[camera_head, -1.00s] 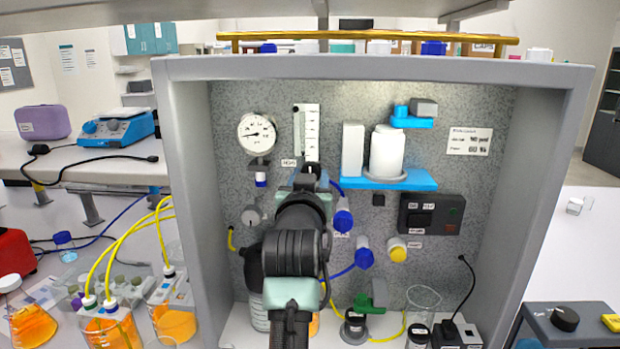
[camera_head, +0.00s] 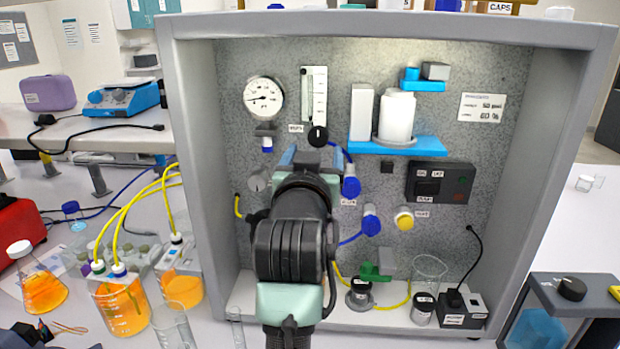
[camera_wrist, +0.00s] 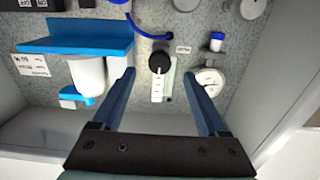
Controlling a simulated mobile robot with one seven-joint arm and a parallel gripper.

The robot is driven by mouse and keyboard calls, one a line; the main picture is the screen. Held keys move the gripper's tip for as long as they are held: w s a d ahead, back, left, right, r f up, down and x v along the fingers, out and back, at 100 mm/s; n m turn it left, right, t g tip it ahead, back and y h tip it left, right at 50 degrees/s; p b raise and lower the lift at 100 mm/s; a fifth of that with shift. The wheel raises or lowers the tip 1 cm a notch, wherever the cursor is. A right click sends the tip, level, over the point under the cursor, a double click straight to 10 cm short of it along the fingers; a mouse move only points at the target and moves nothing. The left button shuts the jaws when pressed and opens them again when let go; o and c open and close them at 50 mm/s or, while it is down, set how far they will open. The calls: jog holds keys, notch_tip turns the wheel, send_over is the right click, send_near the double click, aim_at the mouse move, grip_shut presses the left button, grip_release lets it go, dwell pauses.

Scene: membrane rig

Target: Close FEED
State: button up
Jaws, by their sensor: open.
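No label legible to me reads FEED. A black round knob (camera_head: 318,136) with a white mark sits on the rig's back panel, just below the flow meter (camera_head: 314,96); the small label (camera_head: 296,128) beside it is too small to read surely. In the wrist view, which is turned over, the knob (camera_wrist: 159,62) lies between the lines of my two fingers. My gripper (camera_wrist: 157,74) is open, with nothing held. Whether the fingertips reach the knob's depth I cannot tell. In the head view my wrist hides most of my gripper (camera_head: 300,157) and the panel behind it.
A pressure gauge (camera_head: 263,98) is left of the flow meter. A blue shelf (camera_head: 420,147) with a white canister (camera_head: 397,116) juts out at right. Blue-capped fittings (camera_head: 351,186), a yellow knob (camera_head: 404,219) and tubing lie lower. Grey side walls (camera_head: 209,170) enclose the rig.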

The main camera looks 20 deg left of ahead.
jog(key=b+v, duration=0.1)
jog(key=v, duration=0.5)
jog(key=shift+s, duration=0.25)
jog(key=shift+r, duration=0.1)
